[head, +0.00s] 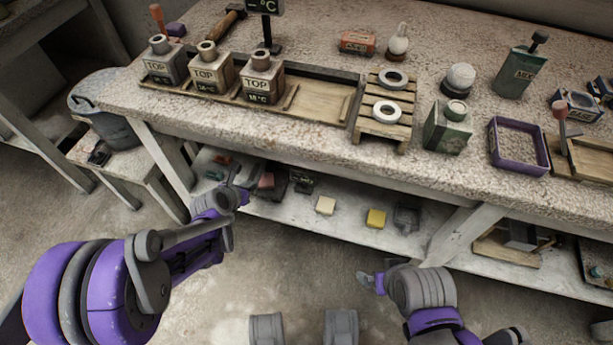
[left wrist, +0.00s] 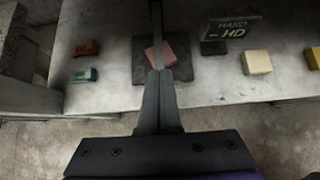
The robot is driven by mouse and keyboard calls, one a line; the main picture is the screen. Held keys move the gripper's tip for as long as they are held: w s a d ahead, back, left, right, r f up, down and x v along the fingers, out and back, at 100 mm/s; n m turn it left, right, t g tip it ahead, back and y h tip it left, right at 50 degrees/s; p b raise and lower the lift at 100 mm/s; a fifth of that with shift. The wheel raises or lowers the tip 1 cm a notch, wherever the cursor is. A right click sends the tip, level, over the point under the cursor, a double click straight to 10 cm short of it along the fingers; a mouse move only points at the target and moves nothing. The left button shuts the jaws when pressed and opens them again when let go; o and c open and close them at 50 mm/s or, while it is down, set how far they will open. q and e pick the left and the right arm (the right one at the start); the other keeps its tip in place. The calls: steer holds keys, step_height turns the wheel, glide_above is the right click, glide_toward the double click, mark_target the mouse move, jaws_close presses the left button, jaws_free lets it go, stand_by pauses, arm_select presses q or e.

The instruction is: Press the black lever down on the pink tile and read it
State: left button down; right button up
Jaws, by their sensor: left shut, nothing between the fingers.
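The pink tile (left wrist: 153,56) lies on a dark square plate (left wrist: 180,75) on the lower shelf; it also shows in the head view (head: 266,181). A narrow dark bar, seemingly the black lever (left wrist: 157,30), crosses above the tile from the top of the left wrist view. A dark display (left wrist: 232,33) beside it reads "HARD" and "- HD", with no number. My left gripper (left wrist: 157,76) is shut and empty, its tips at the near side of the tile; touching the lever cannot be told. In the head view my left gripper (head: 242,191) is at the shelf's front.
Red (left wrist: 87,47) and green (left wrist: 84,75) blocks lie left of the plate; cream (left wrist: 256,62) and yellow (head: 376,218) blocks lie right. The bench top (head: 215,122) overhangs the shelf. My right gripper (head: 368,282) is low, away from the shelf.

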arm_select(q)
steer(key=shift+f, duration=1.35)
steer(key=shift+r, duration=0.15)
stand_by(1.1)
steer(key=shift+r+p, duration=2.3)
steer(key=shift+r, duration=1.15)
